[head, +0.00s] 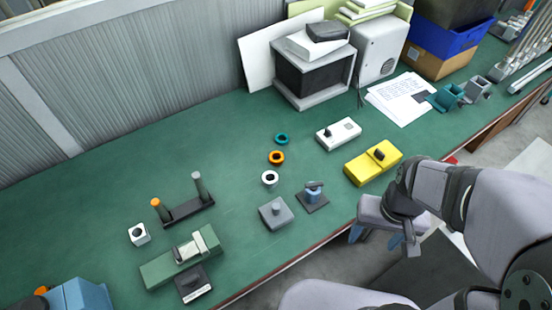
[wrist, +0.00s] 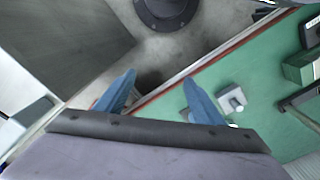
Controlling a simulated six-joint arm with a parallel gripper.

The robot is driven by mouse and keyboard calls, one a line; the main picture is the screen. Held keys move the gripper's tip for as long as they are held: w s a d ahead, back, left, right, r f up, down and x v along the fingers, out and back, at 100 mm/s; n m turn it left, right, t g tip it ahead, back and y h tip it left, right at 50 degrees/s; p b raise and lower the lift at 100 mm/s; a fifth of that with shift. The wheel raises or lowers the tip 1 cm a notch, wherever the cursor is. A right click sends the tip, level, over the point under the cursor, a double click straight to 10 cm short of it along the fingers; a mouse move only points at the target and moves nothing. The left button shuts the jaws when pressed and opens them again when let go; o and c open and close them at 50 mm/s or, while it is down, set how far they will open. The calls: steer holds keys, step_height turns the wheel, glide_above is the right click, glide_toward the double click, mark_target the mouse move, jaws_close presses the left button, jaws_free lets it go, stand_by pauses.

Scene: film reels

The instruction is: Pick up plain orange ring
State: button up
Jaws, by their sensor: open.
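The plain orange ring (head: 276,157) lies flat on the green table, between a teal ring (head: 282,139) behind it and a white ring (head: 269,178) in front of it. My gripper (head: 383,238) is off the table's front edge, to the right of and well apart from the orange ring. In the wrist view its two blue fingers (wrist: 158,98) are spread with nothing between them. The orange ring does not show in the wrist view.
A grey block with a peg (head: 275,212) and a dark-based blue-topped fixture (head: 313,196) stand in front of the rings. A yellow box (head: 373,162) and a white box (head: 338,133) stand to their right.

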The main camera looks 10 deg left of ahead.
steer(key=t+y+b, duration=0.2)
steer(key=t+b, duration=0.9)
steer(key=b, duration=0.1)
glide_above(265, 174)
steer(key=w+d, duration=0.2)
steer(key=w, duration=0.2)
steer(key=shift+m, duration=0.3)
steer(key=f, duration=1)
steer(key=shift+s+d, duration=0.1)
steer(key=shift+s, duration=0.1)
steer(key=s+a+f+t+h+b, duration=0.1)
steer(key=f+h, duration=0.1)
steer(key=s+a+f+m+t+h+b, duration=0.1)
steer(key=s+b, duration=0.1)
steer(key=shift+a+f+h, duration=0.1)
steer(key=shift+f+h, duration=0.3)
steer(key=shift+s+f+m+h+b, duration=0.2)
steer(key=shift+s+m+h+b, duration=0.1)
steer(key=shift+s+h, duration=0.1)
steer(key=shift+x, duration=3.7)
steer(key=shift+w+r, duration=0.1)
steer(key=shift+r, duration=0.1)
